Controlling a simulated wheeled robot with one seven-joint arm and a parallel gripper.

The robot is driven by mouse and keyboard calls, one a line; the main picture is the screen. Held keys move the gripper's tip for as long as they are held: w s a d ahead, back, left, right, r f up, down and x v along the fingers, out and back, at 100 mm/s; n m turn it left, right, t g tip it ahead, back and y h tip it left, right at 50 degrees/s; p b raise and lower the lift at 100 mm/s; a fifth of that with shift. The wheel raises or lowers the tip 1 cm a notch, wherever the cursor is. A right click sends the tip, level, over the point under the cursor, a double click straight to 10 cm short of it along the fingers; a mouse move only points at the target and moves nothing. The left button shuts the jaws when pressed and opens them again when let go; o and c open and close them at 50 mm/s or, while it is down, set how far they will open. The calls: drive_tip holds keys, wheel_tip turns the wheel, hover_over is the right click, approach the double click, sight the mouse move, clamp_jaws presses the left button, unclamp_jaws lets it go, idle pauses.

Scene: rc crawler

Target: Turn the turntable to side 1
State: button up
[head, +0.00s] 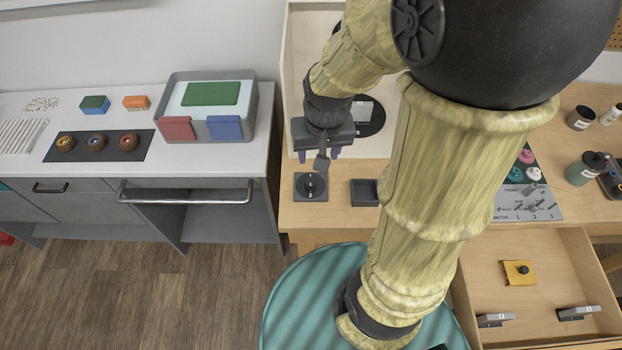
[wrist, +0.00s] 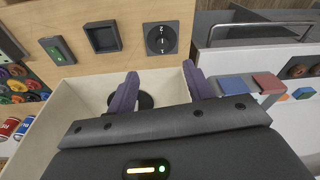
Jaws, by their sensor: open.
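A black round turntable (head: 376,127) lies in a pale open-fronted booth at the back of the wooden bench, with a light grey piece (head: 362,111) on it. In the wrist view the turntable (wrist: 146,100) is partly hidden behind my fingers. A black dial (head: 311,186) on a dark square plate sits on the bench in front of the booth. In the wrist view the dial (wrist: 161,39) shows small white marks; I cannot tell its setting surely. My gripper (head: 320,155) is open and empty, above the bench between dial and booth. Its two purple fingers (wrist: 160,70) are spread apart.
A dark square tray (head: 364,192) lies right of the dial. A white counter (head: 90,160) with a grey bin (head: 207,76) stands at the left. An open drawer (head: 540,260) juts out at the right. Bottles (head: 585,168) stand beyond my arm.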

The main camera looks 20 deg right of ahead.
sight(311, 181)
drive_tip(key=w+m+b, duration=0.1)
drive_tip(key=w+m+g, duration=0.1)
drive_tip(key=w, duration=0.1)
drive_tip(key=w+d+m+b, duration=0.1)
drive_tip(key=w+m, duration=0.1)
drive_tip(key=shift+f+g+y+b, duration=0.3)
drive_tip(key=shift+f+g+b, duration=0.05)
drive_tip(key=shift+g, duration=0.05)
drive_tip(key=shift+w, duration=0.1)
drive_tip(key=f, duration=1.7)
drive_tip(key=shift+w+a+f, duration=0.2)
drive_tip(key=shift+a+f, duration=0.05)
drive_tip(key=shift+a, duration=0.15)
drive_tip(key=c, duration=1)
